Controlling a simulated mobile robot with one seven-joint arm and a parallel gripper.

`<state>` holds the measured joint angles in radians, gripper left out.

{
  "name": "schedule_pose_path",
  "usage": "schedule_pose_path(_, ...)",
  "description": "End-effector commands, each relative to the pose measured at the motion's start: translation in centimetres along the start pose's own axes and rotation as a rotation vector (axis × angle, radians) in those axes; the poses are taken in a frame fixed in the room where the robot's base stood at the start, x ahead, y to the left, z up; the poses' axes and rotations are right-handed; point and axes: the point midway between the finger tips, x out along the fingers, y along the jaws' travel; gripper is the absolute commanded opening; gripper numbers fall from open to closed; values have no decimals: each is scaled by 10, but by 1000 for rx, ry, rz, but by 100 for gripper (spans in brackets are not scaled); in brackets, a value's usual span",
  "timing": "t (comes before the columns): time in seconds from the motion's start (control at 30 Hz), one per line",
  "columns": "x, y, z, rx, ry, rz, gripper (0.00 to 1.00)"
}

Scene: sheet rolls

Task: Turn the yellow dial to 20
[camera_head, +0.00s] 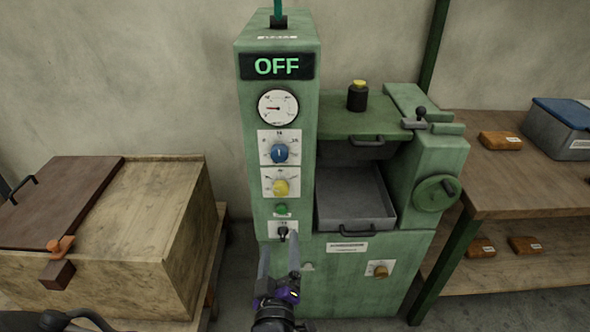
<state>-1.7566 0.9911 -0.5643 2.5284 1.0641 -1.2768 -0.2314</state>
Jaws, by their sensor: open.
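The yellow dial (280,188) sits on a white scale plate on the front of the green machine's column (248,150). It is below the blue dial (280,153) and above a green button (282,209). The scale numbers around the yellow dial are too small to read, so its setting cannot be told. My gripper (279,250) is open and empty, pointing up at the machine front. Its fingers are below the yellow dial, near a small black toggle switch (283,232) in the picture. Contact with the switch cannot be told.
A display (277,67) reads OFF above a round gauge (278,107). Right of the column are a grey drawer tray (350,190) and a green handwheel (434,194). A wooden chest (110,225) stands left, a wooden bench (500,190) right.

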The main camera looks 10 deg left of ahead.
Motion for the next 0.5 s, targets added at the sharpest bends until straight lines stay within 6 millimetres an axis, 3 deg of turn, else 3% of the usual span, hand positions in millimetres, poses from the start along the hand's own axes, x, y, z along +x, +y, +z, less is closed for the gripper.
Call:
schedule_pose_path(0.17,6,-6,2,-30,9,-19,82)
schedule_pose_path(0.5,73,-6,2,-26,8,-13,82)
